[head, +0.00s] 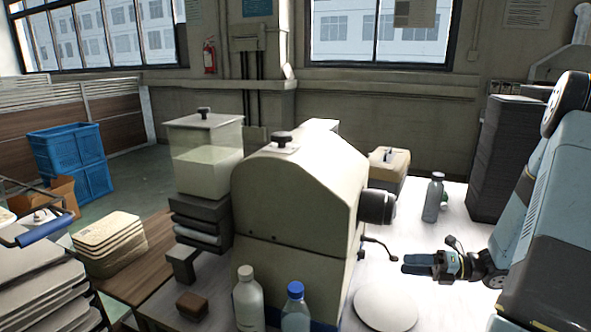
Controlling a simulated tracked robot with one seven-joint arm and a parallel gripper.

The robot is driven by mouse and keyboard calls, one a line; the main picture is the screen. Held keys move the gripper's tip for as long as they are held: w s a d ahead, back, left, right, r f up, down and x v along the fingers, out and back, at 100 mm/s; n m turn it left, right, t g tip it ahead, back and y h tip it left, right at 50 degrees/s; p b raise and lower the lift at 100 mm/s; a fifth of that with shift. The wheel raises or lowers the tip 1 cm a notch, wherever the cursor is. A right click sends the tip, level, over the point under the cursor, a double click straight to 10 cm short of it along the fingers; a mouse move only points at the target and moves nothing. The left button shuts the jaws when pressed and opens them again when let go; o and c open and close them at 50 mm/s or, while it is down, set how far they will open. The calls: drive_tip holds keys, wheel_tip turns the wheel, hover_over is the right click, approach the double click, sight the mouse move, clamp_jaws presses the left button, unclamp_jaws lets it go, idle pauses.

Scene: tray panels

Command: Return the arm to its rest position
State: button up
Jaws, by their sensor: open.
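My gripper (418,264) is at the right in the head view, at the end of my blue-grey arm. It points left, a little above the white table (425,224). Its fingers look dark and nothing shows between them. It is apart from the large beige machine (295,195) to its left.
A grey bottle (433,198) and a dark stack (503,160) stand behind my gripper. A white bottle (248,298) and a blue-capped bottle (295,310) stand at the front. A beige box (389,164) sits behind the machine. Some tabletop between is clear.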

drive_tip(key=s+a+r+n+g+h, duration=0.3)
drive_tip(key=s+a+r+n+h, duration=0.2)
drive_tip(key=r+n, duration=0.3)
drive_tip(key=s+a+r+n+g+h, duration=0.3)
drive_tip(key=s+a+r+n+h, duration=0.15)
drive_tip(key=n, duration=0.55)
drive_tip(key=s+r+n+t+h, duration=0.7)
drive_tip(key=s+r+n, duration=0.3)
drive_tip(key=r+n, duration=0.3)
drive_tip(key=n, duration=0.2)
drive_tip(key=shift+r+n, duration=0.3)
drive_tip(key=shift+r, duration=0.05)
drive_tip(key=shift+a, duration=0.1)
